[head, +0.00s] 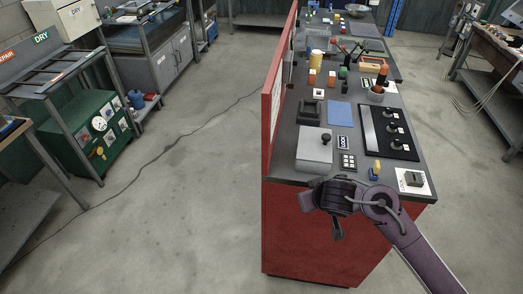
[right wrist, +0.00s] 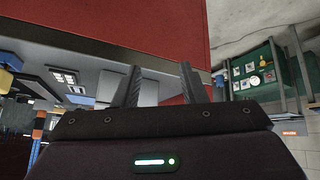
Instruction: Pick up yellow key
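A small upright yellow piece on a blue base (head: 375,169) stands near the front edge of the bench top; it looks like the yellow key, but is too small to be sure. A yellow and blue object (right wrist: 10,58) shows at the left edge of the right wrist view, perhaps the same one. My right gripper (head: 337,232) is at the bench's front edge, left of and nearer than the yellow piece, not touching it. In the right wrist view its two fingers (right wrist: 160,84) are apart with nothing between them. My left gripper is not in view.
The grey bench top carries a grey box with a black knob (head: 314,149), a keypad (head: 348,162), a black control panel (head: 388,132) and a switch on a white plate (head: 414,181). The red bench front (head: 320,245) drops below my gripper. Open floor (head: 190,190) lies left.

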